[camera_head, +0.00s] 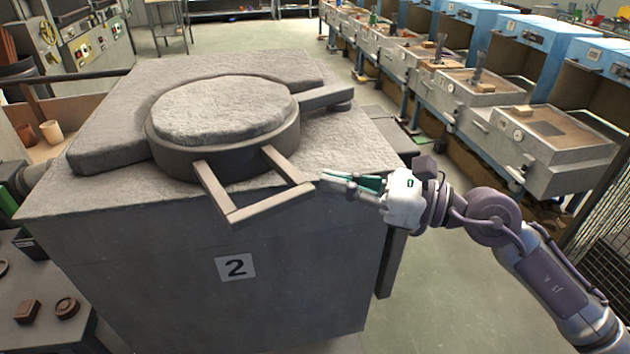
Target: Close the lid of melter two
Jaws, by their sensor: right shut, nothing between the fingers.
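Melter two (180,270) is a large grey block with a "2" label (235,267) on its front. Its round lid (222,112), with a rough pale top and a dark rim, lies flat on the top, over where an opening would be; the opening itself is hidden. A U-shaped handle (265,205) sticks out from the lid's front toward the camera. My right gripper (333,180) is shut and empty, just right of the handle's right corner, with a small apparent gap. My left gripper is not in view.
A row of blue and grey machines (545,140) runs along the right side. A dark table (50,310) with small brown parts stands at the lower left.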

